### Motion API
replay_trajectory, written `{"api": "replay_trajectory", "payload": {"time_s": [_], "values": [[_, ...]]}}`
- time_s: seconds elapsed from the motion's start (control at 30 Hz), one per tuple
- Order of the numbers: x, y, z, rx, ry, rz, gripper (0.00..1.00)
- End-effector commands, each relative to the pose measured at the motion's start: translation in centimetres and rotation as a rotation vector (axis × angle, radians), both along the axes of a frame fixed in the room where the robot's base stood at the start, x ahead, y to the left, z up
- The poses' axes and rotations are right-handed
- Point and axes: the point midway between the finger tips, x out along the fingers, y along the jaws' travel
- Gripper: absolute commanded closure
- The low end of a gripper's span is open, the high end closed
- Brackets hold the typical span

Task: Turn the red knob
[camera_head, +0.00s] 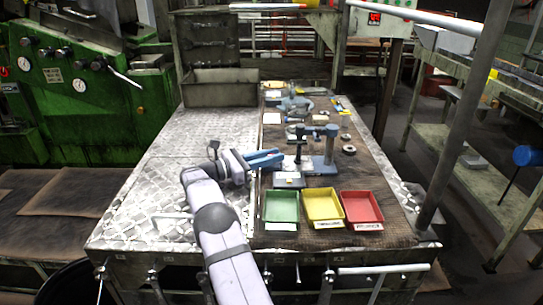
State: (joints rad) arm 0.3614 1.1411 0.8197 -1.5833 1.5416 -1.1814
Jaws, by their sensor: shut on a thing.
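My gripper (280,158) is over the middle of the workbench, with its blue fingers pointing right. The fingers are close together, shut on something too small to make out. Their tips are beside a dark upright stand (298,150) on a pale base, and I cannot tell whether they touch it. I cannot clearly make out a red knob near the fingers. A grey box (385,27) at the back right has a small red part (375,18) on its front, far from my gripper; I cannot tell whether this is a knob.
Green (282,207), yellow (323,205) and red (362,207) trays stand at the front of the dark mat. A blue-grey stand (330,150) rises right of the fingers. Small tools lie further back. The bench's metal left half (190,150) is mostly clear. A grey post (465,120) stands right.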

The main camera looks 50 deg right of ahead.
Motion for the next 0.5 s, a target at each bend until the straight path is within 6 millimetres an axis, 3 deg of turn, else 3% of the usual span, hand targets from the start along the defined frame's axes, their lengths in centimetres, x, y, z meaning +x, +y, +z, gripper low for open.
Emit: {"api": "replay_trajectory", "payload": {"time_s": [0.13, 0.17, 0.23, 0.5], "values": [[0.05, 0.00, 0.18, -0.002, -0.003, 0.002, 1.00], [0.05, 0.00, 0.18, -0.002, -0.003, 0.002, 0.76], [0.04, 0.01, 0.15, -0.002, -0.003, 0.002, 0.62], [0.02, 0.03, 0.04, -0.001, -0.002, 0.001, 0.62]]}}
